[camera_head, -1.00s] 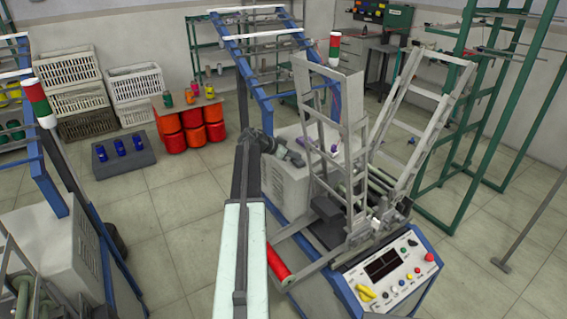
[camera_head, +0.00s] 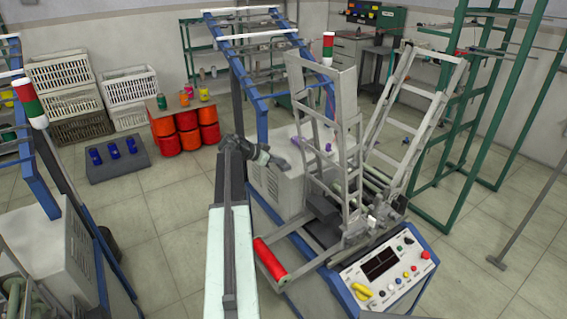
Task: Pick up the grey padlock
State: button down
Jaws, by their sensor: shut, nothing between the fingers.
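My gripper (camera_head: 283,164) is at the end of my dark arm, left of centre. It is small in the picture and looks shut and empty. It is over or beside the top of the pale machine cabinet (camera_head: 270,190); I cannot tell whether it touches it. I cannot make out the grey padlock for certain. Small purple things (camera_head: 325,147) lie just right of my gripper, partly behind the grey frame.
The winding machine's grey upright frame (camera_head: 325,110) and blue rails (camera_head: 250,70) stand close around my gripper. A red roller (camera_head: 270,261) and a control panel (camera_head: 385,268) are in front. Floor is open at left.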

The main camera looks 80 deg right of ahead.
jog(key=shift+w+a+f, duration=0.1)
jog(key=shift+w+f, duration=0.05)
jog(key=shift+f, duration=0.1)
